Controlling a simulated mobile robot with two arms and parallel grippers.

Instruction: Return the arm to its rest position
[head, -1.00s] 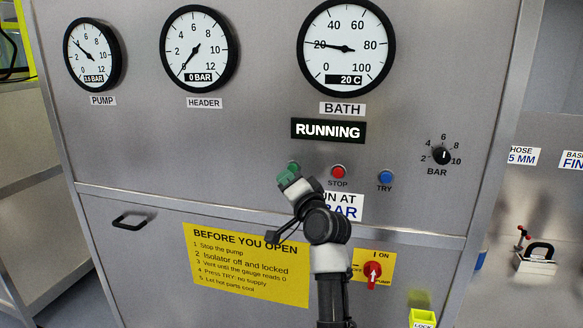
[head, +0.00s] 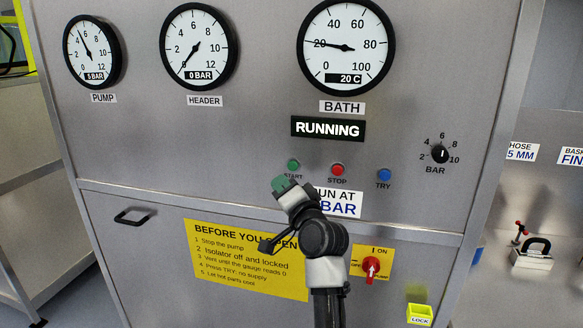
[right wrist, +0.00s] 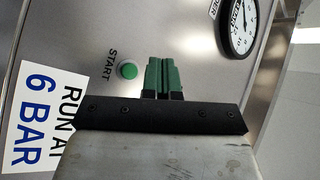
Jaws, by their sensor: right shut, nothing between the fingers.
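My right gripper (head: 281,184) is shut and empty, with green fingertips. It is in front of the grey panel, just below the green START button (head: 293,164). In the right wrist view, the shut fingers (right wrist: 162,76) are beside the START button (right wrist: 128,71), with a gap between them in the picture. My right arm comes up from the bottom of the head view and covers part of the "RUN AT 6 BAR" label (head: 345,204) and the yellow notice (head: 245,270). My left gripper is not in view.
A red STOP button (head: 337,169), blue TRY button (head: 383,175), BAR knob (head: 440,154) and red isolator switch (head: 371,267) are on the panel. The sign (head: 328,128) reads RUNNING. The pump gauge (head: 91,48) reads 5 BAR.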

